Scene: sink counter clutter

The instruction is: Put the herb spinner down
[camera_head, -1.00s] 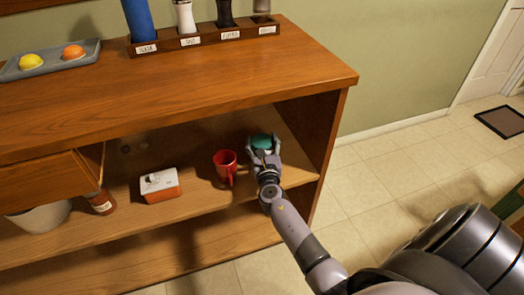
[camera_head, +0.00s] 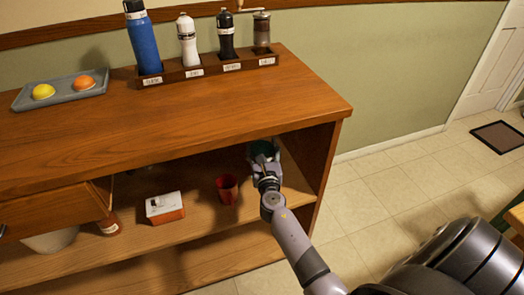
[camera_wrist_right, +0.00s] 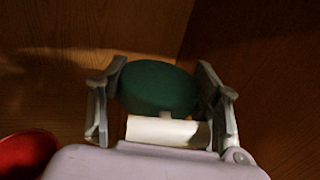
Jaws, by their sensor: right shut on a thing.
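The herb spinner (camera_head: 262,148) has a dark green round top, and the wrist view shows it as a green disc (camera_wrist_right: 158,88) with a white part (camera_wrist_right: 168,131) beside it. My right gripper (camera_head: 264,157) is shut on it, one finger on each side in the right wrist view (camera_wrist_right: 160,92). It is inside the open shelf space, near the right side panel. The head view does not show clearly whether its base touches the shelf (camera_head: 195,212). My left gripper is not in view.
A red mug (camera_head: 227,189) stands on the shelf, left of my right gripper, and shows in the wrist view (camera_wrist_right: 25,155). Further left is a white-and-orange box (camera_head: 165,208). The cabinet top (camera_head: 200,110) overhangs the shelf. Bare shelf lies between mug and box.

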